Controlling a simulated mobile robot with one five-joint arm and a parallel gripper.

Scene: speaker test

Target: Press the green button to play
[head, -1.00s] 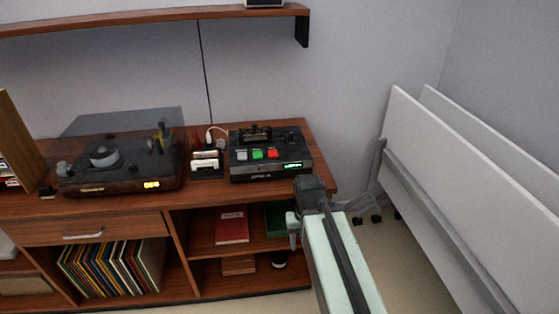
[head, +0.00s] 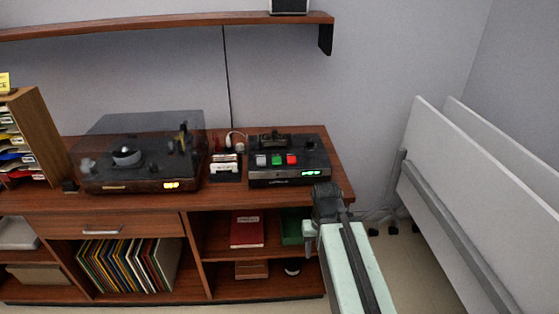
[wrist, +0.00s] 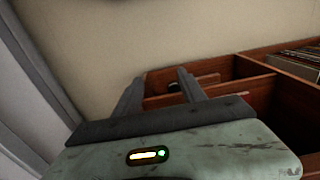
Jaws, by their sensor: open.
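The green button (head: 276,160) sits on the top of a dark player (head: 318,160), between a pale grey button (head: 261,160) and a red button (head: 291,159). The player has a lit green display on its front and stands at the right end of a wooden cabinet. My arm reaches in from the bottom right in the head view. My gripper (head: 307,250) hangs below and in front of the player, apart from the buttons. In the wrist view my gripper (wrist: 160,78) has its two dark fingers spread, with nothing between them. The buttons are not in the wrist view.
A turntable (head: 140,160) with a clear lid stands on the cabinet (head: 225,197), left of small cassette-like items (head: 225,163). A wall shelf (head: 170,24) runs above. White panels (head: 485,190) stand at the right. Open compartments below hold a red book (head: 247,229) and records (head: 128,265).

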